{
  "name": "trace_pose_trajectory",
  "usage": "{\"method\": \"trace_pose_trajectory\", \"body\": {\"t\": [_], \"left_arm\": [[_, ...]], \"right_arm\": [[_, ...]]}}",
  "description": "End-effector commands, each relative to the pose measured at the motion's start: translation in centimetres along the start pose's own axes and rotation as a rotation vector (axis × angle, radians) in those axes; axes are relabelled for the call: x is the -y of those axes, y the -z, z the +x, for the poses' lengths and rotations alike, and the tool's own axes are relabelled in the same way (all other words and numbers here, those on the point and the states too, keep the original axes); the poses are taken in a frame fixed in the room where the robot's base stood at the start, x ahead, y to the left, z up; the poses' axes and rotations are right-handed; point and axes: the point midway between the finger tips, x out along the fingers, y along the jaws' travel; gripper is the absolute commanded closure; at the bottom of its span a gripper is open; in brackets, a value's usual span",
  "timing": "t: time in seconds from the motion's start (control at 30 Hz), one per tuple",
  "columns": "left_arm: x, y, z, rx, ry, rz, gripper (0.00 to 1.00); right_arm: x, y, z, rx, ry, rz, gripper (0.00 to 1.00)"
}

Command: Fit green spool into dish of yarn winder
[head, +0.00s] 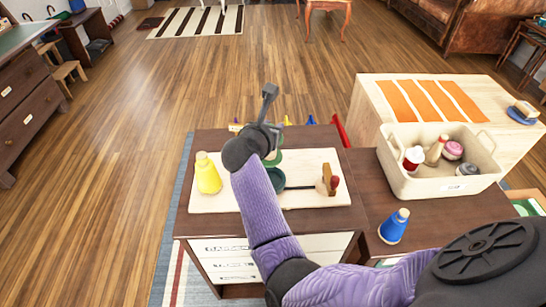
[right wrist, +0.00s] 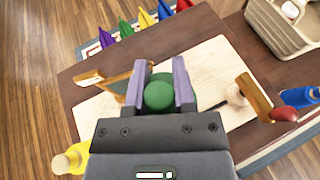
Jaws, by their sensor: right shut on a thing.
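The yarn winder's pale board (head: 225,202) lies on a dark brown cabinet. Its dark green dish (head: 276,180) sits mid-board, partly covered by my arm. A wooden crank with a red knob (head: 334,183) stands at the board's right. My right gripper (head: 272,143) is over the board's back part, by the dish. In the right wrist view its two fingers are shut on the green spool (right wrist: 158,96), seen end-on. The spool's lower part is hidden, so I cannot tell whether it touches the dish. My left gripper is out of view.
A yellow spool (head: 208,174) stands at the board's left, a blue spool (head: 393,226) on the cabinet at right. A cream bin (head: 462,185) holds several spools. An orange-striped table (head: 372,85) stands behind the bin.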

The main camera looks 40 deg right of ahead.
Motion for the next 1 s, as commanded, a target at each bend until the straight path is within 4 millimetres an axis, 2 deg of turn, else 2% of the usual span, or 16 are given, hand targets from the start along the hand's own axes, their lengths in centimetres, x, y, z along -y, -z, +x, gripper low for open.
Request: {"method": "trace_pose_trajectory", "body": {"t": [0.03, 0.3, 0.4, 0.73, 0.77, 0.8, 0.9, 1.0], "left_arm": [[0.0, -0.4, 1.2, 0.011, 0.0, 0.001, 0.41], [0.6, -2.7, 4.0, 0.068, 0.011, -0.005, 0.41], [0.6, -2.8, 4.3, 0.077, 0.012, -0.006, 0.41], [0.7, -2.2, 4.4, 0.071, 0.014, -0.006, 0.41], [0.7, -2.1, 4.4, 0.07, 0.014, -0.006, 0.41], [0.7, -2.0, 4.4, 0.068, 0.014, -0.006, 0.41], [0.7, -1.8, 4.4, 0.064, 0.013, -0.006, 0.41], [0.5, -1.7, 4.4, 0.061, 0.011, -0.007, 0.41]], "right_arm": [[0.0, 2.0, 0.8, -0.004, 0.001, -0.007, 1.0], [0.0, 7.3, 3.0, -0.003, 0.002, -0.007, 1.0], [0.0, 8.0, 3.2, -0.002, 0.001, -0.003, 1.0], [0.0, 8.1, 3.3, -0.002, 0.002, 0.0, 1.0], [0.0, 8.0, 3.2, -0.002, 0.002, 0.0, 0.64], [0.0, 8.0, 3.2, -0.001, 0.002, 0.0, 0.55], [0.0, 8.0, 3.2, -0.002, 0.002, 0.0, 0.34], [0.0, 8.0, 3.2, -0.002, 0.002, 0.0, 0.33]]}}
